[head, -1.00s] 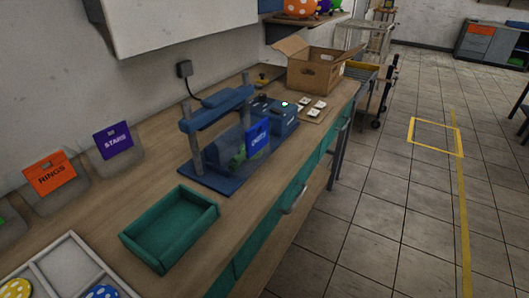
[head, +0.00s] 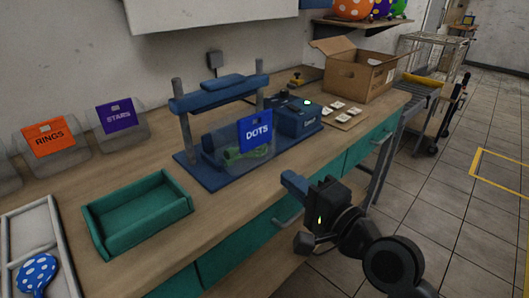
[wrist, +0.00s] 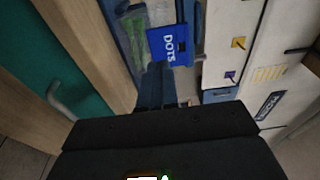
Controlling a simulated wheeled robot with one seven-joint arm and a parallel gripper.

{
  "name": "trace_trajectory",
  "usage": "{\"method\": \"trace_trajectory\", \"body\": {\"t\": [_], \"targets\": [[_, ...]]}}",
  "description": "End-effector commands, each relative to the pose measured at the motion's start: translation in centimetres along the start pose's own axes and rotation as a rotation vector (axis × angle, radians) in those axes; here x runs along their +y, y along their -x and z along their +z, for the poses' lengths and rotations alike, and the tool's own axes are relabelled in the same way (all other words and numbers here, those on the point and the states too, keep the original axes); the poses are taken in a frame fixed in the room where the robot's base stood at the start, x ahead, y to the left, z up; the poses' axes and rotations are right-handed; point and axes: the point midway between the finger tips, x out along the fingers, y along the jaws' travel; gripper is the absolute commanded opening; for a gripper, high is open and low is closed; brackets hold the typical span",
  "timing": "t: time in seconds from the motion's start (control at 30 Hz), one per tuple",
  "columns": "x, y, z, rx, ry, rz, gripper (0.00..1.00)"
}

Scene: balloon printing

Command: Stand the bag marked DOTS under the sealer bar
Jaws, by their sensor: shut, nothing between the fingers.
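The clear bag with the blue DOTS label (head: 255,131) stands on the blue base of the sealer (head: 207,176), beneath the raised blue sealer bar (head: 220,93). Something green shows inside the bag. In the wrist view the DOTS label (wrist: 168,46) lies just beyond the fingers. My gripper (head: 292,185) is in front of the sealer near the bench's front edge, apart from the bag. Its fingers (wrist: 158,88) are together and empty. Whether the bag is exactly centred under the bar I cannot tell.
Bags marked RINGS (head: 48,141) and STARS (head: 118,116) stand along the wall. A green tray (head: 138,215) sits left of the sealer. A blue control box (head: 293,118), small white cards (head: 346,109) and a cardboard box (head: 358,76) are to the right. The floor at right is open.

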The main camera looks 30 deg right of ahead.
Motion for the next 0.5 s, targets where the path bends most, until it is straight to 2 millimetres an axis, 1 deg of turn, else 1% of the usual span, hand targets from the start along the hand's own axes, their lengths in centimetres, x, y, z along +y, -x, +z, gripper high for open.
{"method": "trace_trajectory", "body": {"t": [0.17, 0.23, 0.5], "targets": [[-0.3, -1.4, 0.0, -0.005, -0.01, -0.004, 0.0], [-0.3, -2.4, 0.0, -0.005, -0.008, -0.004, 0.0], [-0.4, -7.7, 0.1, -0.005, -0.007, -0.004, 0.0]]}}
